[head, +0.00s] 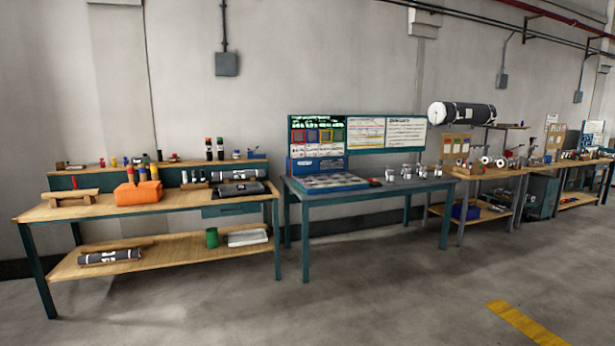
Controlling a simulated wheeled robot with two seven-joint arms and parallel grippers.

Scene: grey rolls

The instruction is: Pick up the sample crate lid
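A shallow blue-edged tray with rows of coloured samples (327,183) lies on the dark top of the middle table. Behind it stands a blue upright piece (318,164), below a board with coloured squares (317,136). I cannot tell whether the upright piece is a raised crate lid or part of the board. No separate crate lid can be made out at this distance. Neither of my grippers is in view.
The middle table (400,187) also holds several small metal cups (406,173). A wooden workbench (95,208) with an orange block (138,193) and dark rolls stands left. More benches stand right. The grey floor (380,300) in front is clear.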

